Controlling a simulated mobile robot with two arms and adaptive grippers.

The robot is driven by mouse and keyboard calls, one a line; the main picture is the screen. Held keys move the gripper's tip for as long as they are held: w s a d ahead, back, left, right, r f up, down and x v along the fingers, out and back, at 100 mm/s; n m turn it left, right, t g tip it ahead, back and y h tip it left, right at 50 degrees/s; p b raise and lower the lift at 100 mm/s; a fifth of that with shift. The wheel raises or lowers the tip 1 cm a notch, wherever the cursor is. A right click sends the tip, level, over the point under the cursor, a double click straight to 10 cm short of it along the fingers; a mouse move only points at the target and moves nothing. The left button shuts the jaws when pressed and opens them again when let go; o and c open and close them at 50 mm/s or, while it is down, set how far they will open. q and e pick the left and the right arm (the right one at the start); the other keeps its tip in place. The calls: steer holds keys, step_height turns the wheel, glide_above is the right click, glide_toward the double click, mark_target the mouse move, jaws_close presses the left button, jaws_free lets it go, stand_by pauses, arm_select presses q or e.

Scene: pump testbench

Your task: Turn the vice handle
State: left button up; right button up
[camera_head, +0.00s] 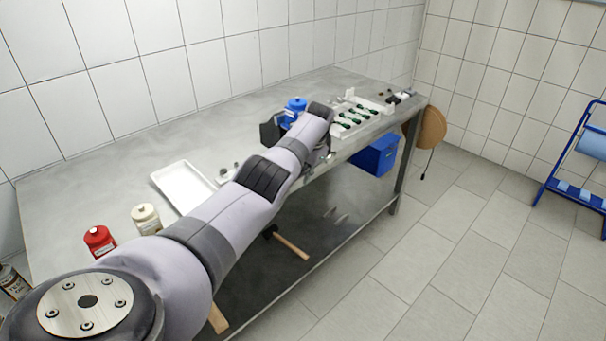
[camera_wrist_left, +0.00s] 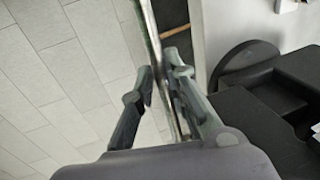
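In the head view my left arm reaches across the bench, and its wrist and forearm hide most of the left gripper. In the left wrist view the left gripper (camera_wrist_left: 158,72) has its two fingers apart. A thin metallic strip runs between and beyond them; I cannot tell whether it is the bench edge or a handle. Dark, rounded and blocky parts (camera_wrist_left: 262,112), possibly the vice, lie right of the fingers. In the head view a dark block (camera_head: 270,131) stands beside a blue part (camera_head: 295,104) near the wrist. No vice handle can be made out clearly. My right gripper is not in view.
The metal bench (camera_head: 105,190) holds a white tray (camera_head: 181,187), a red jar (camera_head: 99,240), a cream jar (camera_head: 146,219) and a rack (camera_head: 352,118) with green-and-black items. A blue bin (camera_head: 376,157) hangs at the front edge.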

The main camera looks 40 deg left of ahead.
arm_select(q)
steer(key=o, duration=0.4)
steer(key=shift+w+d, duration=0.1)
steer(key=shift+d, duration=0.4)
steer(key=shift+a+r, duration=0.15)
steer(key=v, duration=1.1)
steer(key=shift+r, duration=0.4)
steer(key=shift+f, duration=0.1)
